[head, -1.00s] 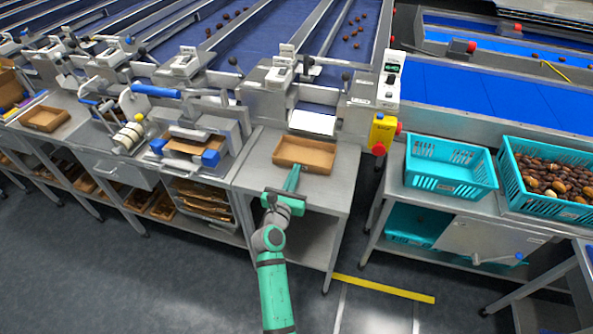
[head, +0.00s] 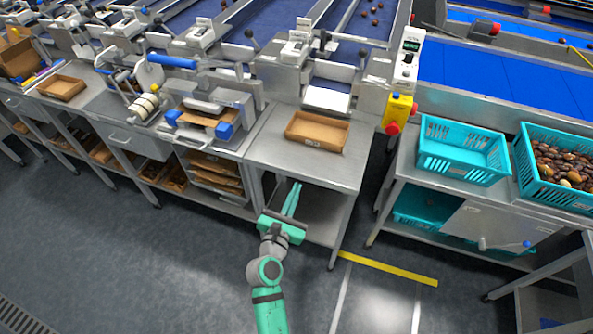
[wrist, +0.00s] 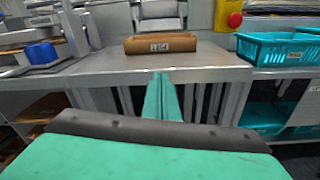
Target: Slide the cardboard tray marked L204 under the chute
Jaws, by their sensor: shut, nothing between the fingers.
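The cardboard tray (head: 317,131) sits on the steel table (head: 285,155), close in front of the white chute (head: 327,100). In the wrist view the tray (wrist: 160,43) shows its front wall with a small label, too small to read. The chute (wrist: 158,12) is just behind it there. My green gripper (head: 293,189) is shut and empty. It is in front of the table's front edge, apart from the tray. The wrist view shows its fingers (wrist: 160,80) together, pointing toward the table and tray.
Another cardboard tray (head: 61,88) lies on the bench at the left. A press with blue parts (head: 208,118) stands left of the table. Teal crates (head: 462,150) stand on the right-hand bench. A yellow control box (head: 398,108) is beside the chute. The floor in front is clear.

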